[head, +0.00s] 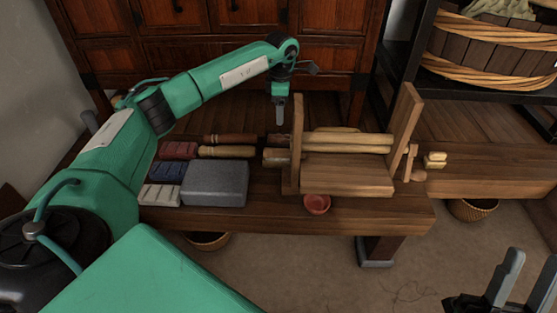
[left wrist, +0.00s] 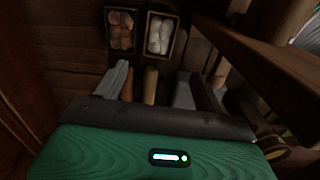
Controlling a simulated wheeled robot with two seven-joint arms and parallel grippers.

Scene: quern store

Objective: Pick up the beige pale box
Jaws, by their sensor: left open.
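The beige pale box (head: 160,195) lies on the front left of the low wooden bench (head: 260,220). Its top looks ridged, and the grey block (head: 215,183) is close on its right. I cannot make it out in the left wrist view. My left gripper (head: 280,118) points down, open, behind the left upright of the wooden frame, right of and farther back than the box. Its fingers show apart in the left wrist view (left wrist: 163,88), with nothing held. My right gripper (head: 522,280) is at the lower right, fingers apart and empty, away from the bench.
Blue (head: 167,170) and red (head: 178,150) blocks lie behind the pale box. Two rolling pins (head: 228,151) lie beside them. The wooden roller frame (head: 345,175) and a red bowl (head: 317,204) stand right. Two small open boxes show in the left wrist view (left wrist: 173,47).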

